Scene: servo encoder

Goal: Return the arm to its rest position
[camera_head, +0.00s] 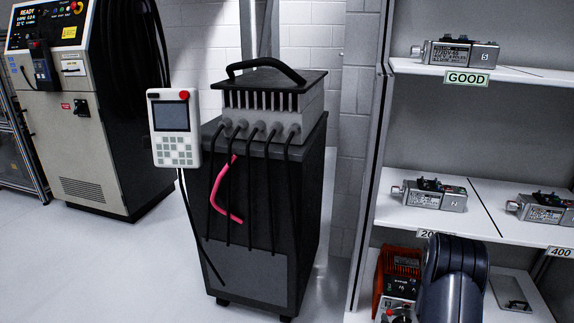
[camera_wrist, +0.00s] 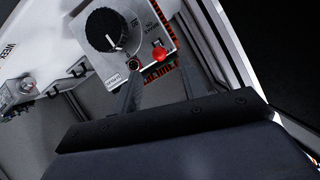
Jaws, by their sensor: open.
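My arm (camera_head: 455,280) shows at the bottom right of the head view, in front of the lower shelf; the gripper end is not visible there. In the wrist view, the two dark fingers of my gripper (camera_wrist: 146,82) are apart with nothing visible between them. They point towards a control box (camera_wrist: 140,25) with a black knob and a red button. I cannot tell whether the fingertips touch it. The orange-framed unit (camera_head: 397,275) stands on the lower shelf just left of my arm in the head view.
Servo units sit on the shelves: one on the upper GOOD shelf (camera_head: 455,52), two on the middle shelf (camera_head: 430,195) (camera_head: 542,208). A dark cabinet with cables and a pendant (camera_head: 262,220) stands left of the rack. The floor (camera_head: 60,250) at left is clear.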

